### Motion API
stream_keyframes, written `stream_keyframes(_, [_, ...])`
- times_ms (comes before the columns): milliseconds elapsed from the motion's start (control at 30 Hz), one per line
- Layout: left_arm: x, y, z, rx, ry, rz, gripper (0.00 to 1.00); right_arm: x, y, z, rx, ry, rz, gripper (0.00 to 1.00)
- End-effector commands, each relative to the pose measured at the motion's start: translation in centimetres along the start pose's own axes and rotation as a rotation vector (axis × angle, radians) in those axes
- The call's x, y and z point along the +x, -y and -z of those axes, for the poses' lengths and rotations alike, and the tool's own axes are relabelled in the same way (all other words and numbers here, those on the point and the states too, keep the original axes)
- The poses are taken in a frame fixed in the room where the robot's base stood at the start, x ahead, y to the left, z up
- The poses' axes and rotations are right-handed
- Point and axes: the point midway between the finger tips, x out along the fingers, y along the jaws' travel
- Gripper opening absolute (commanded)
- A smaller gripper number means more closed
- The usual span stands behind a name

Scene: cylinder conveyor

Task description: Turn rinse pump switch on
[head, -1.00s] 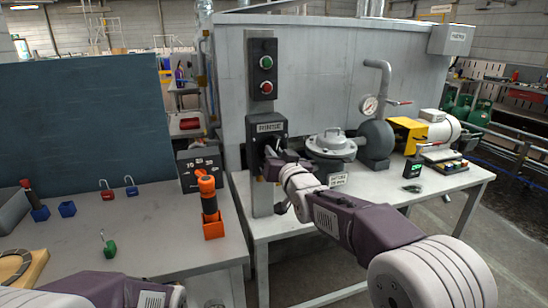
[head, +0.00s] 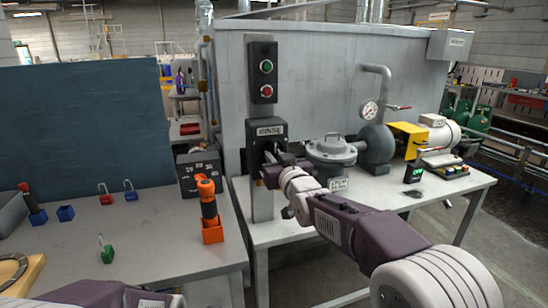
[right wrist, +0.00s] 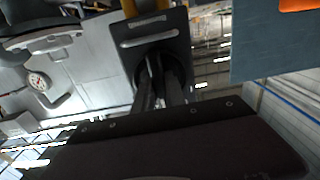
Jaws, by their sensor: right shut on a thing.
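The rinse pump switch is a dark box (head: 268,131) labelled RINSE, mounted on a grey post below a box with a green and a red button. It also shows in the right wrist view (right wrist: 150,27), close in front of the fingers. My right gripper (head: 270,163) is at the lower front of this box, shut on the switch's handle. In the right wrist view its fingers (right wrist: 161,82) reach into the dark round area of the box. The handle is mostly hidden between the fingers, so its angle cannot be told. Only part of my left arm shows, at the bottom left.
The button box (head: 264,72) sits above the switch. A pump (head: 331,150) and pressure gauge (head: 370,109) stand close right on the bench. An orange-handled tool (head: 207,198) stands in a holder on the left table, with several padlocks and small blocks.

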Motion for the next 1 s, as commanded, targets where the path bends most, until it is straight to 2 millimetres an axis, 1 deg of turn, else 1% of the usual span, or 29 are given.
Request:
stream_keyframes(33, [0.1,0.0,0.0,0.0,0.0,0.0,0.0,0.0,0.1,-0.6,-0.003,0.015,0.001,0.0])
stream_keyframes(67, [0.1,0.0,0.0,0.0,0.0,0.0,0.0,0.0,0.1,-0.7,-0.003,0.015,0.001,0.21])
stream_keyframes(100, [0.1,0.0,0.0,0.0,0.0,0.0,0.0,0.0,0.1,-0.7,-0.003,0.015,0.001,0.32])
stream_keyframes(133, [0.1,0.0,0.0,0.0,0.0,0.0,0.0,0.0,0.1,-0.6,-0.002,0.014,0.001,0.37])
stream_keyframes(433, [0.0,0.0,0.0,0.0,0.0,0.0,0.0,-0.1,0.0,-0.2,0.0,0.005,0.0,0.37])
stream_keyframes(533, [0.2,0.0,0.0,0.0,0.0,0.0,0.0,-0.8,0.0,-0.2,0.0,0.004,0.0,0.37])
stream_keyframes(667, [0.5,0.0,-0.1,0.0,0.0,0.0,0.0,-3.0,0.0,-0.2,0.0,0.004,0.0,0.37])
stream_keyframes(800, [0.8,0.0,-0.1,0.0,0.0,0.0,0.0,-5.9,0.0,-0.2,-0.001,0.004,0.0,0.37])
stream_keyframes(900, [0.9,0.0,-0.1,0.0,0.0,0.0,0.0,-7.6,0.0,-0.2,-0.001,0.005,0.0,0.37])
stream_keyframes(1000, [0.9,0.0,-0.1,0.0,0.0,0.0,0.0,-8.7,0.0,-0.3,-0.001,0.007,0.0,0.37])
